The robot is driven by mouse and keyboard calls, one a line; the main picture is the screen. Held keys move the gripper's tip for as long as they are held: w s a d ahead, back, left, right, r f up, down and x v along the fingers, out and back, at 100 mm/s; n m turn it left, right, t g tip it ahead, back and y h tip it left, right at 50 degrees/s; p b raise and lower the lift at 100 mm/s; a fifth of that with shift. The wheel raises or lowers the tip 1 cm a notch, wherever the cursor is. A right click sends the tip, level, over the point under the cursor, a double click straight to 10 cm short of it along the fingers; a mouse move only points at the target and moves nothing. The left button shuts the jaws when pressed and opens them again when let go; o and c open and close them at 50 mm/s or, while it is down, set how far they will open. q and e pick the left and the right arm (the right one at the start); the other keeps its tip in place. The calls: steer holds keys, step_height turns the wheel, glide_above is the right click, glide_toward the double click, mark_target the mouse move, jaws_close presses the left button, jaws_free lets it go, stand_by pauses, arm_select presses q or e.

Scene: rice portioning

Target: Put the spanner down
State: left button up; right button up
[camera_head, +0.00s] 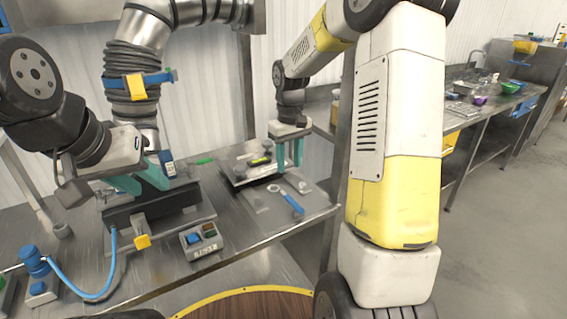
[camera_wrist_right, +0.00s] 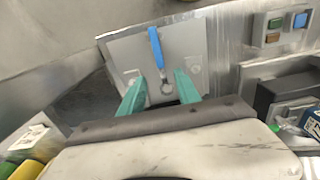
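The spanner (camera_head: 292,205) has a blue handle and a grey ring end. It lies on a flat grey plate (camera_head: 262,208) on the steel bench. My right gripper (camera_head: 290,154) is open and empty, behind and above the ring end. In the right wrist view the spanner (camera_wrist_right: 156,50) lies on the plate (camera_wrist_right: 122,50), its ring end between the open fingertips (camera_wrist_right: 160,92) in the picture but apart from them. My left gripper (camera_head: 140,182) looks open over a dark machine, its teal fingers spread apart.
The dark machine (camera_head: 150,208) with a yellow knob stands left on the bench. A button box (camera_head: 200,241) sits in front of it. A metal fixture (camera_head: 250,165) lies behind the spanner. A blue hose (camera_head: 108,280) curves at the left. Bare bench shows around the plate.

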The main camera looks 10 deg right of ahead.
steer(key=s+r+m+t, duration=0.1)
steer(key=s+r+t, duration=0.2)
steer(key=s+r, duration=0.7)
steer(key=s+a+r+m+t+y, duration=0.2)
steer(key=s+r+t, duration=0.1)
steer(key=s, duration=1)
steer(key=shift+s+r, duration=0.4)
